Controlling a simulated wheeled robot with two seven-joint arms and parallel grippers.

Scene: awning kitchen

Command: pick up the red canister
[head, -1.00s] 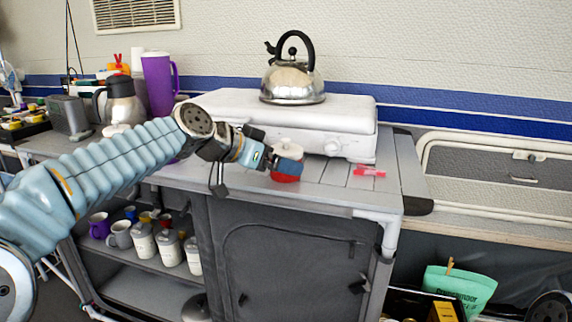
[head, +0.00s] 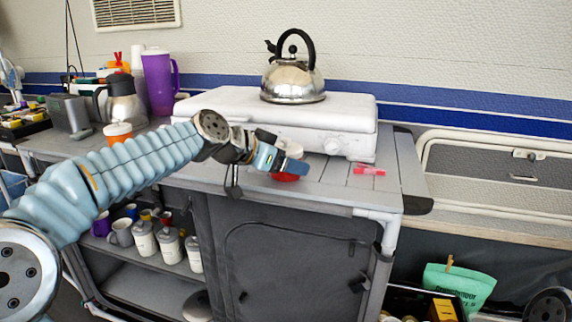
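The red canister (head: 286,178) stands on the grey counter in front of the white stove, with a pale lid on top. Its middle is hidden behind a blue finger of my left gripper (head: 283,163). My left arm reaches in from the left and the gripper is at the canister. The far finger is hidden, so I cannot tell whether the gripper is closed on it. My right gripper is not in view.
A steel kettle (head: 293,80) stands on the white stove (head: 225,103) behind. A small red-pink item (head: 369,171) lies on the counter to the right. A purple pitcher (head: 158,82), a steel jug (head: 124,103) and an orange container (head: 118,133) stand at left.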

